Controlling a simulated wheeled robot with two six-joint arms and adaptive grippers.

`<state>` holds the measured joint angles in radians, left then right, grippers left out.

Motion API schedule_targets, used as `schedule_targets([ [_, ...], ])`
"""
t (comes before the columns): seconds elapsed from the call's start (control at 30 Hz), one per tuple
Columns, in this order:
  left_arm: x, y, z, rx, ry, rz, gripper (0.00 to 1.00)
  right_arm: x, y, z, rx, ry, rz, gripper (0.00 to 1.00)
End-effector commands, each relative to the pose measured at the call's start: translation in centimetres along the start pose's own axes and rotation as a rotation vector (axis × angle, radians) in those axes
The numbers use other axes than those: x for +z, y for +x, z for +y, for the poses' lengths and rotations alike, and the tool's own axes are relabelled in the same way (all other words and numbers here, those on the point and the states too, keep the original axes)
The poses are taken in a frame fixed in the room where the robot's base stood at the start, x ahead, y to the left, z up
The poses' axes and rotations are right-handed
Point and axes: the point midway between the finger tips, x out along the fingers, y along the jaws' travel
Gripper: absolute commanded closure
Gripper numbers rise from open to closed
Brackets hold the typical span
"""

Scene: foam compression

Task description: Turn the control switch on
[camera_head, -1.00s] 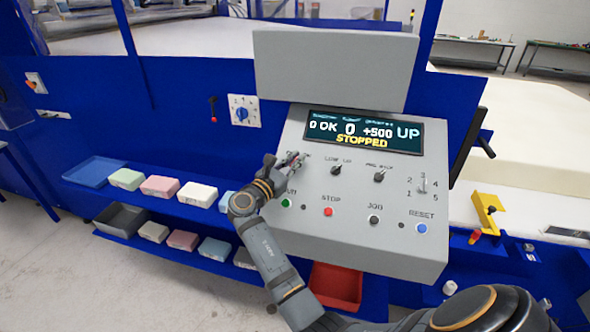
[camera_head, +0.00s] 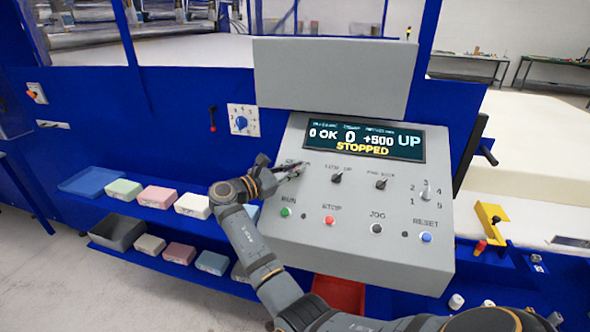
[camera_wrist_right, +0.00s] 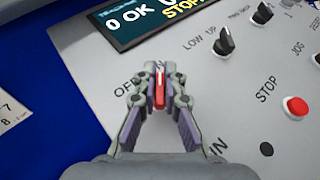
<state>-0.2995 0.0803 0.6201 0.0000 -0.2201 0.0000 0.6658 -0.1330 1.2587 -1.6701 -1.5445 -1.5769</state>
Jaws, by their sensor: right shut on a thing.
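The control switch (camera_wrist_right: 160,90) is a small knob with a red face at the upper left of the sloped grey control panel (camera_head: 350,262). In the right wrist view, an OFF label and a partly covered label lie beside it. My right gripper (camera_wrist_right: 160,80) is shut on the switch, one finger on each side. In the head view, my right gripper (camera_head: 294,170) hides most of the switch. The panel display (camera_head: 365,138) reads OK, 0, +500, UP and STOPPED. My left gripper is not in view.
Two black knobs (camera_head: 336,178) (camera_head: 381,183) and a selector (camera_head: 426,195) sit right of the switch. Below are a green RUN button (camera_head: 286,212), red STOP button (camera_head: 329,220), JOG button (camera_head: 376,228) and blue RESET button (camera_head: 426,237). Foam blocks (camera_head: 155,197) lie on shelves at left.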

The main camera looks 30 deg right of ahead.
Motion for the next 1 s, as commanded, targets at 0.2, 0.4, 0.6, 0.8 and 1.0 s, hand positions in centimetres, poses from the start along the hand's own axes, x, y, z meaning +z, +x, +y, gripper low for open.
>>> schedule_targets([
  [0.2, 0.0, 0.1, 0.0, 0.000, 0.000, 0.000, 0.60, -0.8, -0.1, -0.4, -0.006, -0.012, 0.011, 0.82],
  [0.4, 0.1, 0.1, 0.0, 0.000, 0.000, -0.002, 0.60, -0.7, -0.1, -0.3, -0.003, -0.010, 0.009, 0.68],
  [0.6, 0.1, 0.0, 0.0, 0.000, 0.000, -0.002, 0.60, -0.4, -0.1, -0.2, -0.002, -0.006, 0.006, 0.68],
  [0.8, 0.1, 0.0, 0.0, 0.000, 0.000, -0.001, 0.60, -0.4, -1.9, -0.1, 0.000, -0.005, 0.009, 0.68],
  [1.0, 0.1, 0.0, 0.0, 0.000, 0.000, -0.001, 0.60, -0.6, -5.7, 0.0, 0.000, -0.009, 0.011, 0.68],
])
